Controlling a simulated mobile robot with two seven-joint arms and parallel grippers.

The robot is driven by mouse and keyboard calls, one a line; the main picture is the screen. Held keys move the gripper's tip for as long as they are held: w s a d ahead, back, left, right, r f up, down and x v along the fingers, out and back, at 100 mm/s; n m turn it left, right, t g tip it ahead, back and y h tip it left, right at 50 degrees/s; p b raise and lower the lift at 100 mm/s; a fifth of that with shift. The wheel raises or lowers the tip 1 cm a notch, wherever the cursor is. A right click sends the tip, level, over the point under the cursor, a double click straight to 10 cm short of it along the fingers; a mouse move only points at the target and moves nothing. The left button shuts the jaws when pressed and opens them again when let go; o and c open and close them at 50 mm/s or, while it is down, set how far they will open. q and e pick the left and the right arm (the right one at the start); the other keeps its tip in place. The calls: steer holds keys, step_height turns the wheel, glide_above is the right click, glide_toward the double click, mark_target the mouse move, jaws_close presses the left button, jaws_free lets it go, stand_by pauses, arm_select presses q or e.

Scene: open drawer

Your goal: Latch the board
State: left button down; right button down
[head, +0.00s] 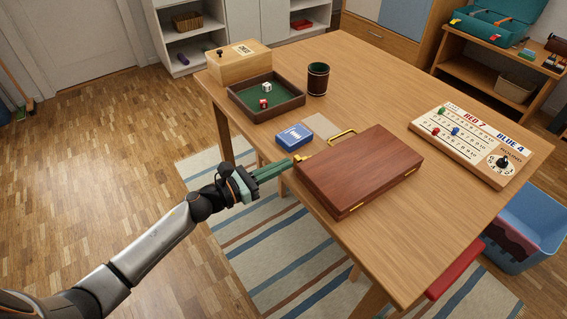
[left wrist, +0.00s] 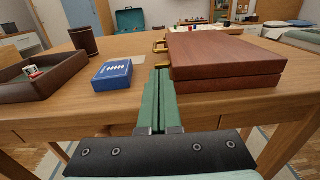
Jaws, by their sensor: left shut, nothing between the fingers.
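The board (head: 360,168) is a folded reddish-brown wooden case lying flat on the table, its two halves together; it also shows in the left wrist view (left wrist: 225,58). A brass handle (head: 341,137) is on its far-left side. A small brass latch (head: 303,157) is at that side's near end; I cannot tell whether it is fastened. My left gripper (head: 289,163) has its green fingers shut and empty, with the tips right beside this latch. In the left wrist view, the fingertips (left wrist: 158,71) appear just before the brass; contact is unclear. My right gripper is not in view.
A blue card box (head: 294,136) lies close to the left fingers. Behind it are a dice tray (head: 265,97), a dark cup (head: 318,79) and a wooden box (head: 238,62). A scoreboard (head: 472,148) is at the right. The table's middle (head: 378,98) is clear.

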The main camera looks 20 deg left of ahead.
mark_target(294, 160)
arm_select(q)
steer(key=shift+w+d, duration=0.25)
steer(key=shift+w, duration=0.1)
steer(key=shift+b+x, duration=0.6)
steer(key=shift+x, duration=0.5)
